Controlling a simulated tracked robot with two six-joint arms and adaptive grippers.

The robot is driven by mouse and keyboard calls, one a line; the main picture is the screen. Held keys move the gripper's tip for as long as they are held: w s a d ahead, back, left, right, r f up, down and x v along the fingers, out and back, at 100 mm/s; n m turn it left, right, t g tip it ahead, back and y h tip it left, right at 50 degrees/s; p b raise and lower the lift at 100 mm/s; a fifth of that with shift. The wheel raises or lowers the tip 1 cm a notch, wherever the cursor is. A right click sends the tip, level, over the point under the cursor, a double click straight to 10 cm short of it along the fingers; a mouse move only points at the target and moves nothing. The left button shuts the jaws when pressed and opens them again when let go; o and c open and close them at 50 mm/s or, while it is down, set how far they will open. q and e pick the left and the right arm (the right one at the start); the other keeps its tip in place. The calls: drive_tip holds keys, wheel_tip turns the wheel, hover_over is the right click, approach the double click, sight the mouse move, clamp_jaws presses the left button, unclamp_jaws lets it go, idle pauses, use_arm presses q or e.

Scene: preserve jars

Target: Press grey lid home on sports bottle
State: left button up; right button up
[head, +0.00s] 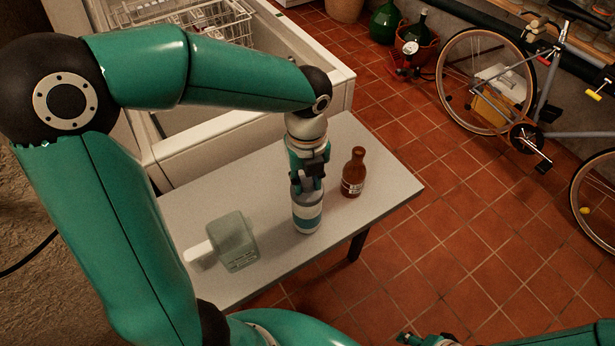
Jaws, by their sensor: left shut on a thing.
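The sports bottle (307,218) stands upright on the grey table, pale with a blue band. My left gripper (309,184) points down at the top of the bottle. It is shut on what appears to be the grey lid, which the fingers mostly hide. The lid is at the bottle's mouth; I cannot tell how far down it sits. Part of my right gripper (408,338) shows at the bottom edge, away from the table, too cut off to read its jaws.
A brown sauce bottle (353,176) stands close to the right of the sports bottle. A pale green translucent container (231,238) with a white part sits at the left. The table (270,268) is bare in front. An open chest with a wire rack (215,22) is behind.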

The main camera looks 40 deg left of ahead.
sight(307, 182)
use_arm(q)
drive_tip(key=shift+f, duration=0.25)
drive_tip(key=o, duration=1.1)
drive_tip(key=shift+c, duration=0.2)
wheel_tip(307, 182, up, 12)
drive_tip(key=shift+f, duration=0.1)
